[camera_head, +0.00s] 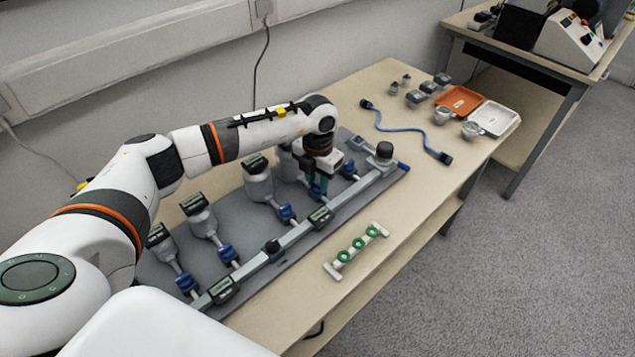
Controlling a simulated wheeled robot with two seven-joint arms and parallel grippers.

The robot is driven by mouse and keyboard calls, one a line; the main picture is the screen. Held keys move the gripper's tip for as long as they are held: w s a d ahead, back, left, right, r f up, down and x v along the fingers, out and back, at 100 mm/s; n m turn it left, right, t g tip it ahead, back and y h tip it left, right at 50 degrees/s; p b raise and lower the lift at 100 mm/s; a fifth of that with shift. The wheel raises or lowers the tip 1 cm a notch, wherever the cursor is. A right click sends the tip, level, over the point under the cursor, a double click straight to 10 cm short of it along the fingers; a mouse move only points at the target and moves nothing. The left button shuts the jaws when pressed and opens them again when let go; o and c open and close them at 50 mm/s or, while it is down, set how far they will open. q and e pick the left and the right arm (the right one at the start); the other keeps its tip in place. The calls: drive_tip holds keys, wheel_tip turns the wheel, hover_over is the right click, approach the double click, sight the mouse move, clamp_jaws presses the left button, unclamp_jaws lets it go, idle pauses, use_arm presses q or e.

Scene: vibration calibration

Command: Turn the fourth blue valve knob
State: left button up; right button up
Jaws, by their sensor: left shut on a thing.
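A grey calibration rig (285,262) lies on the wooden table, with a row of blue valve knobs along its pipe. The nearest knob (187,284), the second knob (227,254) and the third knob (286,213) show clearly. A further blue knob (348,170) shows at the far end, just right of my gripper. My left gripper (317,188) points down over the rig and is shut on the fourth blue knob, which its fingers mostly hide. My right gripper is not in view.
White-grey sensors with dark displays (258,180) stand beside the knobs, close to my arm. A white bar with green rings (358,250) lies in front. A blue cable (405,130), an orange tray (459,101) and a white tray (494,118) are at the far end.

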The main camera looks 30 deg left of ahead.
sight(318, 184)
use_arm(q)
drive_tip(key=shift+m, duration=0.7)
drive_tip(key=shift+b, duration=0.3)
drive_tip(key=o, duration=1)
drive_tip(key=shift+c, duration=0.2)
drive_tip(key=shift+r, duration=0.1)
wheel_tip(318, 184, up, 12)
drive_tip(key=shift+b, duration=0.45)
